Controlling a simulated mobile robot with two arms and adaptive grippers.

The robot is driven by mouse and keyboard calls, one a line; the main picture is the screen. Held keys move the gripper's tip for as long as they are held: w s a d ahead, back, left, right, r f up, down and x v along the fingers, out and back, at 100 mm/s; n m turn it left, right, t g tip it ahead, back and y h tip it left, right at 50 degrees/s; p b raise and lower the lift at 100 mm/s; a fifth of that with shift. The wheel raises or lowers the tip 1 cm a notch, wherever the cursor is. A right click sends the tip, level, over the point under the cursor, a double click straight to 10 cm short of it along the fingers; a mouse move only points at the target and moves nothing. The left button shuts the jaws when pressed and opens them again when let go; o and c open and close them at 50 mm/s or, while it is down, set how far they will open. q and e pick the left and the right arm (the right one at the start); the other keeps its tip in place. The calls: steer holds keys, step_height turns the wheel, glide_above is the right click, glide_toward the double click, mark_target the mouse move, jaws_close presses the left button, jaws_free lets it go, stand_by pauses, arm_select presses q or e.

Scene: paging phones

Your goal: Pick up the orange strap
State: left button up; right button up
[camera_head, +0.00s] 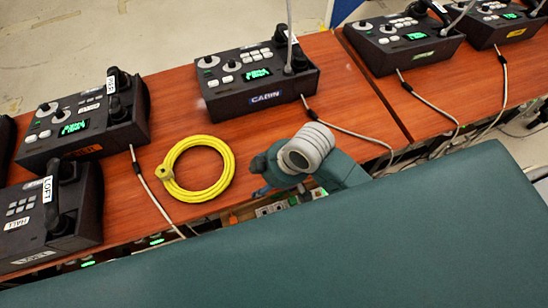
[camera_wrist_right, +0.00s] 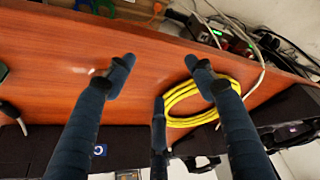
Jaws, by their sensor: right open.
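I cannot make out the orange strap for certain. A small orange piece (camera_wrist_right: 158,9) shows at the top of the right wrist view, beyond the table edge beside a green piece (camera_wrist_right: 104,5); it is too cut off to identify. My right gripper (camera_head: 264,176) is by the near edge of the wooden table, right of a coiled yellow cable. In the wrist view its dark fingers (camera_wrist_right: 160,72) are spread apart with nothing between them, over bare wood. My left gripper is out of view.
The yellow coil (camera_head: 176,188) lies close to the gripper. The CABIN phone (camera_head: 262,98) stands behind, other phones left and right. Grey cords (camera_head: 350,133) cross the wooden table (camera_head: 180,115). A large green surface (camera_head: 330,255) fills the front.

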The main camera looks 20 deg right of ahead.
steer(key=w+n, duration=0.1)
steer(key=w+a+r+n, duration=0.1)
steer(key=n, duration=0.1)
steer(key=w+r+n, duration=0.1)
steer(key=shift+a+r+n+g, duration=0.15)
steer(key=shift+a+n+g, duration=0.15)
steer(key=shift+n+g, duration=0.1)
steer(key=w+d+r+n+g+h, duration=0.2)
steer(key=w+d+r+n+h, duration=0.15)
steer(key=d+n, duration=0.4)
steer(key=shift+m, duration=0.45)
steer(key=f, duration=0.4)
steer(key=shift+w+d+f+p, duration=0.3)
steer(key=shift+w+p, duration=0.05)
steer(key=shift+w+a+f+p, duration=0.15)
steer(key=shift+f+p, duration=0.2)
steer(key=shift+f, duration=1)
steer(key=shift+w+a+f+p, duration=0.15)
steer(key=shift+f+p, duration=0.2)
steer(key=shift+f, duration=0.95)
steer(key=c, duration=0.9)
